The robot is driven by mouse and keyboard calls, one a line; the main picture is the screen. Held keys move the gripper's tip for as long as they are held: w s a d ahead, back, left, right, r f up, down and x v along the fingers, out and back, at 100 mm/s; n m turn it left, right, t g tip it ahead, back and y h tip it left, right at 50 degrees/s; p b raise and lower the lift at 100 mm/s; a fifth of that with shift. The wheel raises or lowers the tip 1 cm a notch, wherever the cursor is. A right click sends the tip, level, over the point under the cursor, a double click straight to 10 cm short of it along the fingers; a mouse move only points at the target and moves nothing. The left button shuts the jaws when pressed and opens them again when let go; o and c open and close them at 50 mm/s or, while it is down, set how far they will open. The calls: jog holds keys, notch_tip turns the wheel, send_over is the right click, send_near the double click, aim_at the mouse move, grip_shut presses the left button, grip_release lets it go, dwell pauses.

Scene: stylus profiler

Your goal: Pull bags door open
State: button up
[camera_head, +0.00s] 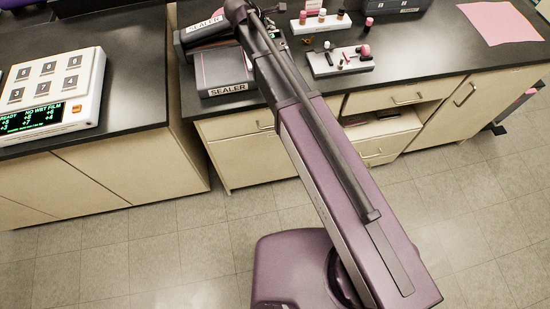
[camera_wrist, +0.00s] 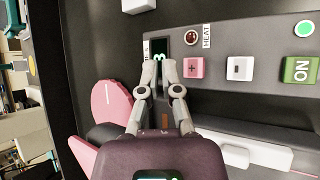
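No label reading "bags" is readable in either view. In the head view, a beige cabinet door (camera_head: 447,112) with a slanted metal handle (camera_head: 465,95) is at the right of the far counter; I cannot tell whether it is the bags door. It looks closed. My gripper (camera_wrist: 160,62) shows in the wrist view with its fingertips close together and nothing seen between them. It is in front of the sealer's dark control panel (camera_wrist: 215,95); I cannot tell whether it touches. In the head view the gripper itself is hard to make out, at the arm's far end by the sealer (camera_head: 222,68).
The panel has a pink plus button (camera_wrist: 194,68), a white minus button (camera_wrist: 239,69) and a green ON button (camera_wrist: 301,70). A small rack (camera_head: 340,65) stands on the counter. A white keypad device (camera_head: 50,88) stands at left. The tiled floor (camera_head: 150,245) is clear.

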jog(key=o, duration=0.3)
jog(key=shift+d, duration=0.15)
jog(key=shift+o, duration=0.6)
jog(key=shift+s+d+f, duration=0.1)
jog(key=shift+s+d, duration=0.1)
jog(key=shift+d, duration=0.05)
jog(key=s+d+f+m+g, duration=0.1)
jog(key=s+d+m, duration=0.2)
jog(key=s+d, duration=0.1)
jog(key=s+d+f+m+g+y, duration=0.1)
jog(key=s+d+m+g, duration=0.1)
jog(key=s+d+m, duration=0.2)
jog(key=s+d+f+m+g+y, duration=0.1)
jog(key=s+d+f+m, duration=0.1)
jog(key=d, duration=0.6)
jog(key=shift+s+m+g, duration=0.3)
jog(key=shift+s+m, duration=0.4)
jog(key=shift+s, duration=0.55)
jog(key=s+d+m+g+y, duration=0.1)
jog(key=s+d+m, duration=0.2)
jog(key=s, duration=0.3)
jog(key=s+d+f+m+g+y, duration=0.1)
jog(key=s+d+m+y, duration=0.1)
jog(key=s+d+m, duration=0.2)
jog(key=s+m, duration=0.2)
jog(key=shift+s+f+g+y, duration=0.2)
jog(key=shift+s+g+y, duration=0.1)
jog(key=shift+s, duration=0.1)
